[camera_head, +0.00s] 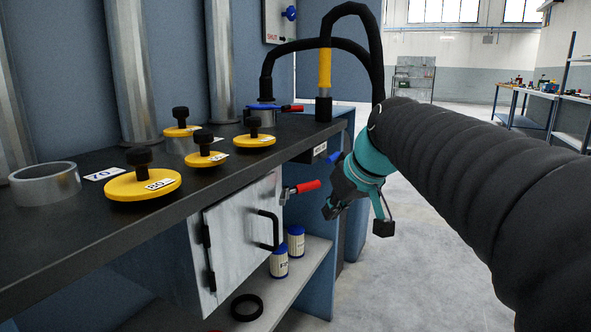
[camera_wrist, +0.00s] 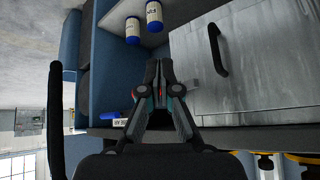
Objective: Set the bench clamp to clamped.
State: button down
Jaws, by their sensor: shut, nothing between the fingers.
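A toggle clamp with a red handle (camera_head: 307,186) sits beside the metal cabinet door under the bench edge. Its handle points right, toward my gripper. A second red-handled fitting (camera_head: 291,108) lies on the bench top near the back. I cannot tell which is the bench clamp, nor its setting. My gripper (camera_head: 331,210) is right of the lower red handle and looks apart from it. In the wrist view my gripper (camera_wrist: 160,65) is shut and empty. A little red shows between its links, and most of the lower clamp is hidden behind them.
The cabinet door (camera_head: 242,240) has a black handle (camera_wrist: 218,50). Yellow knobbed discs (camera_head: 143,185) and a metal ring (camera_head: 45,184) stand on the bench. Canisters (camera_head: 296,243) stand on the lower shelf. A black hose (camera_head: 345,42) arches over the bench end. Floor is open to the right.

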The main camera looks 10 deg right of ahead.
jog(key=n+t+y+p, duration=0.1)
jog(key=n, duration=0.1)
send_near(304, 191)
jog(key=w+d+r, duration=0.2)
jog(key=w+d, duration=0.1)
jog(key=x, duration=0.6)
jog(key=b+x, duration=0.1)
jog(key=x, duration=0.3)
jog(key=shift+w+a+r, duration=0.15)
jog(key=shift+a+r, duration=0.2)
jog(key=shift+d, duration=0.1)
